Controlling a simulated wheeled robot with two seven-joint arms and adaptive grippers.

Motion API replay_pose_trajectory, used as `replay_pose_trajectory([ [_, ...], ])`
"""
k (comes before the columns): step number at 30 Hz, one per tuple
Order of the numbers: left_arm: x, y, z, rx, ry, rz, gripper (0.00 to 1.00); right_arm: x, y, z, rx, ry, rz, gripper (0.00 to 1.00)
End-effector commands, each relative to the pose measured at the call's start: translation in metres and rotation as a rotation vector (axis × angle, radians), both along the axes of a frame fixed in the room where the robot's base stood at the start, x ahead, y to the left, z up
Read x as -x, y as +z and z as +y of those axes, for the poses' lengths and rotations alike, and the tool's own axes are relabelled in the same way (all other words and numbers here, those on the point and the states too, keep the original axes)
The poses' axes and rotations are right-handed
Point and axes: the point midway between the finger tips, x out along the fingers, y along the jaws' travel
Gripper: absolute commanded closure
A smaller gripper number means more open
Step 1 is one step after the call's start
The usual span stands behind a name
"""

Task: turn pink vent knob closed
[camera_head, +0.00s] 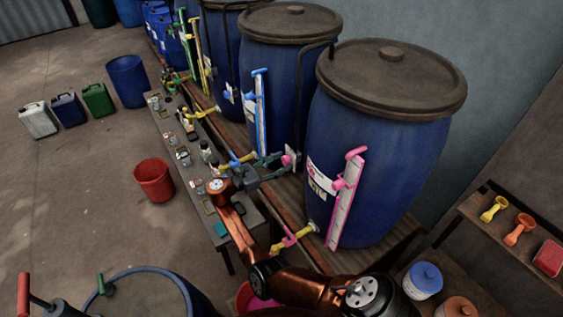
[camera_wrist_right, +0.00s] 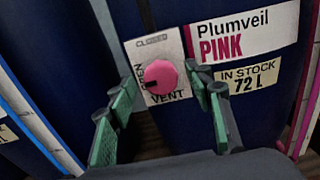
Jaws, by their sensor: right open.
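The pink vent knob (camera_wrist_right: 162,77) is round and sits on a pale plate (camera_wrist_right: 174,48) marked CLOSED at the top, OPEN at the left and VENT below. A dark mark on the knob lies at its left side, by OPEN. In the head view the knob (camera_head: 287,160) is small, left of the front blue vat (camera_head: 390,150). My right gripper (camera_wrist_right: 163,72) is open, its green-sided fingers left and right of the knob with visible gaps. In the head view my right gripper (camera_head: 270,167) points at the plate. My left gripper is not in view.
A pink sight gauge (camera_head: 345,205) and a pink-handled valve (camera_head: 292,240) are on the front vat. Another blue vat (camera_head: 275,90) stands behind it. A narrow bench (camera_head: 228,215) with jars runs alongside. A red bucket (camera_head: 154,180) is on the open floor at left.

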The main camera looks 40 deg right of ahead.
Motion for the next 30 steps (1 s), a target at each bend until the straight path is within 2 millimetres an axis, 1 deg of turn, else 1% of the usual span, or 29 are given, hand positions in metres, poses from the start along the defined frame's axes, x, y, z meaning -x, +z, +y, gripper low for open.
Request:
replay_pose_trajectory([
  [3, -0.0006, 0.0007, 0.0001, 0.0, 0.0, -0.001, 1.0, 0.0006, 0.0, -0.0034, 0.0, -0.001, 0.0, 0.53],
  [9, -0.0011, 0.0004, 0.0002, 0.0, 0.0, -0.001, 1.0, 0.0006, -0.0003, -0.0034, 0.0, -0.001, 0.0, 0.53],
  [27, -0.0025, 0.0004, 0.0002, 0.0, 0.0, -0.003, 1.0, 0.0003, -0.0003, -0.003, 0.0, 0.0, 0.0, 0.94],
  [30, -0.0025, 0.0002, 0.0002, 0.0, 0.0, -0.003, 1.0, 0.0003, -0.0003, -0.0029, 0.0, 0.0, -0.002, 0.95],
])
